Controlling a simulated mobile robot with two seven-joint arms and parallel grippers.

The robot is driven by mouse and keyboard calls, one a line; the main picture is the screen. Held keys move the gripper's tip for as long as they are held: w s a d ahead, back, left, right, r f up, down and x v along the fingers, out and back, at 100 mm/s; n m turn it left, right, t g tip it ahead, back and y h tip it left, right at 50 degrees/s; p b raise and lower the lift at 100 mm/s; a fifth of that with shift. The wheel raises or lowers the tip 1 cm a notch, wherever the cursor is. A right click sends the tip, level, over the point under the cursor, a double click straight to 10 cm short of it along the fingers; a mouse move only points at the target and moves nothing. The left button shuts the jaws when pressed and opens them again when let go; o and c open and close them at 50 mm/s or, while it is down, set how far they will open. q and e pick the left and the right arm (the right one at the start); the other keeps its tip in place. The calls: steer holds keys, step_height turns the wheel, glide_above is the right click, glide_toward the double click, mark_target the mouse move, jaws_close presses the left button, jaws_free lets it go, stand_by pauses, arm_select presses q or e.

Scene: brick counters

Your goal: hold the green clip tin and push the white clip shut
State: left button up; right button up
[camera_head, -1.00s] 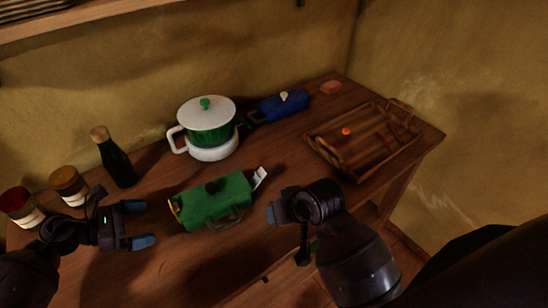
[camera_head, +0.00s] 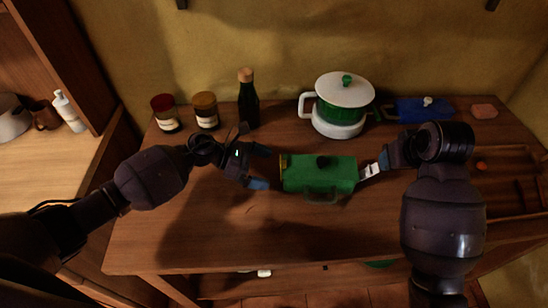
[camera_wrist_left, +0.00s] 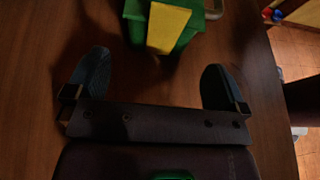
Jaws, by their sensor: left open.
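The green clip tin (camera_head: 318,174) stands on the wooden table, with a dark knob on top and a handle on its front side. Its white clip (camera_head: 370,171) sticks out at the right end, tilted outward. A yellow clip (camera_wrist_left: 168,28) lies against the tin's left end. My left gripper (camera_head: 262,168) is open and empty just left of the tin, facing that end; the left wrist view shows its fingers spread, short of the tin. My right gripper (camera_head: 384,159) is right beside the white clip; contact and its finger opening are unclear.
Behind the tin stand a white-lidded green pot (camera_head: 341,104), a dark bottle (camera_head: 248,102) and two jars (camera_head: 205,112). A blue box (camera_head: 420,109) is at the back right. A wooden tray (camera_head: 510,190) lies right, partly behind my right arm. The table front is clear.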

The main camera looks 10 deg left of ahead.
arm_select(q)
steer(key=x, duration=0.7)
steer(key=shift+d+f, duration=0.15)
steer(key=shift+d, duration=0.05)
